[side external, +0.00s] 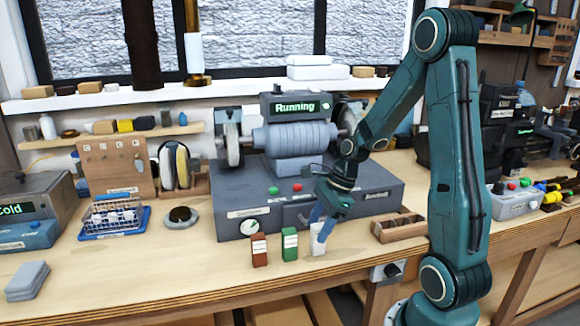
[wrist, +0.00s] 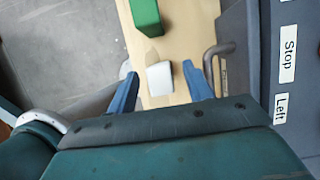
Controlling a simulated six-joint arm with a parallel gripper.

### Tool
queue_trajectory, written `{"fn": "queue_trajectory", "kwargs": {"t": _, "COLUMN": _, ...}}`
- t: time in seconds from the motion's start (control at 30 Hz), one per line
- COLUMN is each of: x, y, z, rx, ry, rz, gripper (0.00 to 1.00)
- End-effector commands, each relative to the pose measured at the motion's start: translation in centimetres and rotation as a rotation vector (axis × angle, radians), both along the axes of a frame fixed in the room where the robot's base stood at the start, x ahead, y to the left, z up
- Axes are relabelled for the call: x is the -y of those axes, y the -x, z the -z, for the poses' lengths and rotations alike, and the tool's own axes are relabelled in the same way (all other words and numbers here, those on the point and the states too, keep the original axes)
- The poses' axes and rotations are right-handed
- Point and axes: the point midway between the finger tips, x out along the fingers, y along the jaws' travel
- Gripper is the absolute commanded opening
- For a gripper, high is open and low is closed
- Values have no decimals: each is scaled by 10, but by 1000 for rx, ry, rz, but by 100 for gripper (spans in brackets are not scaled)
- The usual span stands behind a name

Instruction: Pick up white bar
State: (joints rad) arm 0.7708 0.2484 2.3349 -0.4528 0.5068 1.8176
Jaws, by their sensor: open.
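The white bar (side external: 318,239) stands upright on the bench, to the right of the green bar (side external: 289,244) and the brown-red bar (side external: 259,250). My gripper (side external: 322,228) is right at the white bar, with its blue fingers partly covering it in the side view. In the wrist view the white bar (wrist: 160,79) lies between the two spread blue fingers of my gripper (wrist: 165,88), with a gap on each side. The gripper is open and holds nothing. The green bar also shows in the wrist view (wrist: 145,16).
The grey grinder base (side external: 232,222), labelled Stop and Left in the wrist view, stands close behind the bars. A wooden divided tray (side external: 398,228) is just to the right. The bench's front edge (side external: 230,300) is near. Clear bench top lies left of the bars.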

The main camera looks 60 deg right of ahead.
Motion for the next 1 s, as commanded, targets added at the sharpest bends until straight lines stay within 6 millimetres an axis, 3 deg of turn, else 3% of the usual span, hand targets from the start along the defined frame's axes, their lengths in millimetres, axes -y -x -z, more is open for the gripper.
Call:
{"fn": "queue_trajectory", "kwargs": {"t": 0.6, "x": -2, "y": -1, "z": 5, "rx": 1, "ry": 1, "rz": 0, "gripper": 51}}
{"fn": "queue_trajectory", "kwargs": {"t": 0.87, "x": -2, "y": -2, "z": 5, "rx": 1, "ry": 1, "rz": 0, "gripper": 2}}
{"fn": "queue_trajectory", "kwargs": {"t": 1.0, "x": -2, "y": -2, "z": 5, "rx": 1, "ry": 1, "rz": 0, "gripper": 0}}
